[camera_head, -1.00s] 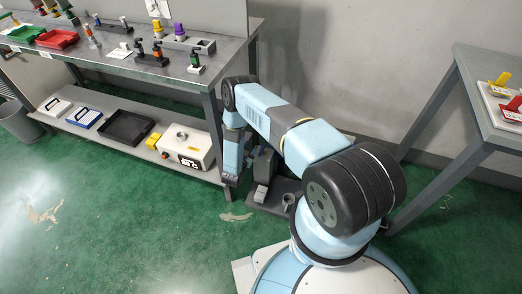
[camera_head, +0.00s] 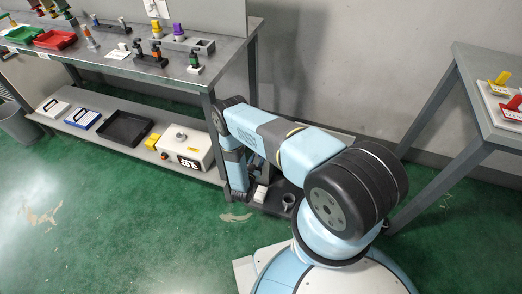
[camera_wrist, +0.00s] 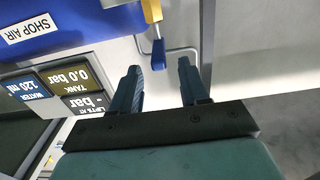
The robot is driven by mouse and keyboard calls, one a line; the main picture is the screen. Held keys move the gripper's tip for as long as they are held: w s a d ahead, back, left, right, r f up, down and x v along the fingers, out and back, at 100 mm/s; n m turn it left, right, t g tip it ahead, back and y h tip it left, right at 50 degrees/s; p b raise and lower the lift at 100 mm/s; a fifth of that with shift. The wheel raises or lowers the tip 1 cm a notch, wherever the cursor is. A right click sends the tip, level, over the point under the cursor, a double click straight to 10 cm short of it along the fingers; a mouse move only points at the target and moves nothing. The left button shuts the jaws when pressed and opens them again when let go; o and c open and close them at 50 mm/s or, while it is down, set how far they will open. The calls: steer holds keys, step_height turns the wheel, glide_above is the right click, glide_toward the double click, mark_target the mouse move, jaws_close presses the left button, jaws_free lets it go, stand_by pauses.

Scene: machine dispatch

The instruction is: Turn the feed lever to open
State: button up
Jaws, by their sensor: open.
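In the wrist view, a lever (camera_wrist: 158,50) with a yellow upper part and a blue end hangs beside a blue body marked SHOP AIR (camera_wrist: 42,30). I take it to be the feed lever, but no label on it shows. My gripper (camera_wrist: 160,72) is open, with its two dark fingers apart and pointing toward the lever. The blue end appears between the fingertips in the picture, slightly beyond them. No contact shows, and the gap in depth is hard to judge. In the head view my fingers cannot be made out behind and below my arm.
In the head view, a workbench (camera_head: 215,70) with a lower shelf stands left of my arm. Another table (camera_head: 480,100) stands right. Green floor is clear at front left.

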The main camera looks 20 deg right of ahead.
steer(key=x, duration=0.7)
steer(key=shift+w+d, duration=0.1)
steer(key=shift+w, duration=0.05)
steer(key=shift+c, duration=0.3)
jaws_close()
